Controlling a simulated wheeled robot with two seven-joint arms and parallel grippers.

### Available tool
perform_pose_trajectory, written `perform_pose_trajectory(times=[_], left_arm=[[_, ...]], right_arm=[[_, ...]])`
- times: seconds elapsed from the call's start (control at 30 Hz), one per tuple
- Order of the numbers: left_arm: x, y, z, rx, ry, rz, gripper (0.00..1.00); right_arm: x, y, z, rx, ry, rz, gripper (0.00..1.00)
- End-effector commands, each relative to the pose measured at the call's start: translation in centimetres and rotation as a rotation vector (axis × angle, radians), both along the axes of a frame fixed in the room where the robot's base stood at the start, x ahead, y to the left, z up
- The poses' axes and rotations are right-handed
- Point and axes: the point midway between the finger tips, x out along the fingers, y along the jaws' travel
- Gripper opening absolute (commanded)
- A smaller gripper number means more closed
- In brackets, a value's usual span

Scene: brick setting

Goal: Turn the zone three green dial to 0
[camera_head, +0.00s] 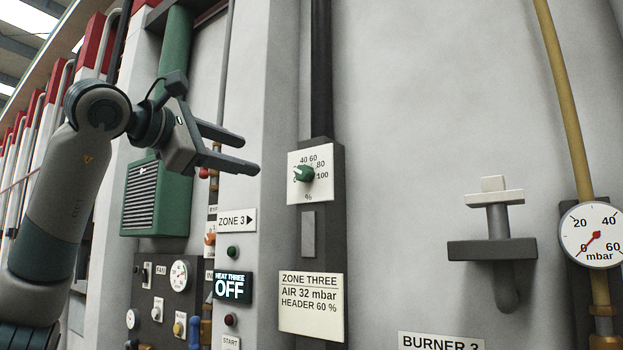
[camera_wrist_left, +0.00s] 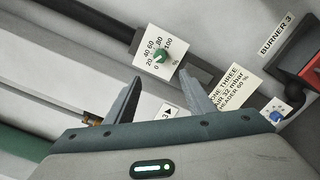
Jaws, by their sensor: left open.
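The zone three dial (camera_head: 304,174) is a green knob on a white scale plate (camera_head: 324,190), fixed to a dark grey upright panel. Its white pointer mark points to the upper left, seemingly near 20; the exact reading is hard to tell. The dial also shows in the left wrist view (camera_wrist_left: 161,56), beyond the fingertips. My left gripper (camera_head: 251,155) is open and empty, left of the dial and apart from it. Its two fingers also show in the left wrist view (camera_wrist_left: 159,80), with the dial above the gap between them. My right gripper is not in view.
Below the dial are a grey block (camera_head: 308,234) and a ZONE THREE sign (camera_head: 311,305). A HEAT THREE OFF display (camera_head: 232,288) and buttons sit to the left. A lever (camera_head: 492,220) and a pressure gauge (camera_head: 590,235) stand to the right. Bare wall lies between dial and lever.

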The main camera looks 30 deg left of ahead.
Motion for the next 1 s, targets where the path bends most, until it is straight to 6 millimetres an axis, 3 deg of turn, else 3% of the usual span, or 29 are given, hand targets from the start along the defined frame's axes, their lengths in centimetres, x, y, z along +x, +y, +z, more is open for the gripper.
perform_pose_trajectory(times=[0.47, 0.67, 1.0], left_arm=[[1.1, -0.2, 0.1, -0.003, 0.003, -0.002, 0.49], [3.5, -0.4, 0.1, -0.003, 0.006, -0.002, 0.49], [9.5, -0.9, 0.2, -0.004, 0.006, -0.003, 0.49]], right_arm=[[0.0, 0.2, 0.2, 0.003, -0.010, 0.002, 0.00], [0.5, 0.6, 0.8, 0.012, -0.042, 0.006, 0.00], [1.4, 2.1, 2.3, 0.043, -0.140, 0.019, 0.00]])
